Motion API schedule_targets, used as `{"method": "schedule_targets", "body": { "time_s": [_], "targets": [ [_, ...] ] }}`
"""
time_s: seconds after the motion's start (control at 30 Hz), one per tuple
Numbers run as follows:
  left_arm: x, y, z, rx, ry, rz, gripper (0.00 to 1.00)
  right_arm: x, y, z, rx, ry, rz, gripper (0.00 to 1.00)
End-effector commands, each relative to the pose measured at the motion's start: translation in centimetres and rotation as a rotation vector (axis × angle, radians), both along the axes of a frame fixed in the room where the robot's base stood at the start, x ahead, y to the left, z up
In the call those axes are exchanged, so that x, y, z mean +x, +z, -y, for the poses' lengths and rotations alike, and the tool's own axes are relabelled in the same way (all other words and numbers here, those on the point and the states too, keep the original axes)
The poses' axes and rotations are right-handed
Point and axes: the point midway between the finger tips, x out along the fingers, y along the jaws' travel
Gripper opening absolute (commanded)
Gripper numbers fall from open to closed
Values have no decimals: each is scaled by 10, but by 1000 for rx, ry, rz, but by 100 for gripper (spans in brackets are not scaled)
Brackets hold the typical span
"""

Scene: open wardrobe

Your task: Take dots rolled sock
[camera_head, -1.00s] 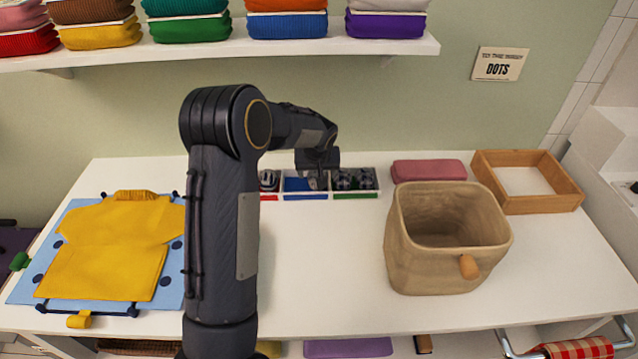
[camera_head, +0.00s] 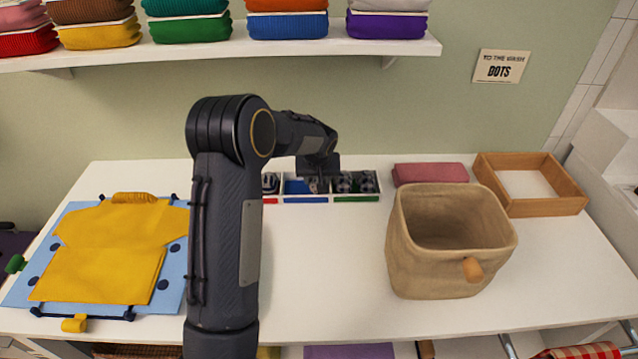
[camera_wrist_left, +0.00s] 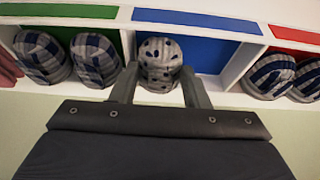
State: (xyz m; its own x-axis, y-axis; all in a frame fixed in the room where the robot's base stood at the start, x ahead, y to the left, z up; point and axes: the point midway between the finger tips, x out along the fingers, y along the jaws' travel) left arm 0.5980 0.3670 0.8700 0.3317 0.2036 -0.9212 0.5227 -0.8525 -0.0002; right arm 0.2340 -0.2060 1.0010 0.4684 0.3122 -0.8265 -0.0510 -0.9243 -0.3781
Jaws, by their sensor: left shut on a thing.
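The dotted rolled sock (camera_wrist_left: 160,60), light grey with dark spots, is in the blue-marked compartment of the divided sock box, whose blue front edge (camera_head: 306,200) shows in the head view. My left gripper (camera_wrist_left: 160,88) has one finger on each side of the sock and is shut on it. In the head view the left gripper (camera_head: 317,184) is over the middle of the box, and its own wrist mostly hides the sock. My right gripper is not in view.
Striped rolled socks lie in the green-marked (camera_wrist_left: 95,62) and red-marked (camera_wrist_left: 272,76) compartments. A beige basket (camera_head: 440,265), a wooden tray (camera_head: 545,206) and a pink folded cloth (camera_head: 430,173) stand to the right. A yellow shirt (camera_head: 105,255) lies left. The wall sign (camera_head: 500,66) says DOTS.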

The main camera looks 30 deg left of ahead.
Motion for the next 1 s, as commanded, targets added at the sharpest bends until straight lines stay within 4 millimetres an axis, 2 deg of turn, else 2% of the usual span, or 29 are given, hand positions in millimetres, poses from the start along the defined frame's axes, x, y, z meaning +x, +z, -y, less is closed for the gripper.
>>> {"method": "schedule_targets", "body": {
  "time_s": [0.3,0.33,0.4,0.57,1.0],
  "targets": [
    [0,0,0,0,0,0,29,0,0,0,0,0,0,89],
    [0,0,0,0,0,0,38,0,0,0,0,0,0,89],
    [0,0,0,0,0,0,29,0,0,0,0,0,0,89],
    [0,2,0,1,0,1,29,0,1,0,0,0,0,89],
    [0,35,0,0,1,2,29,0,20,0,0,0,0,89]
  ]
}}
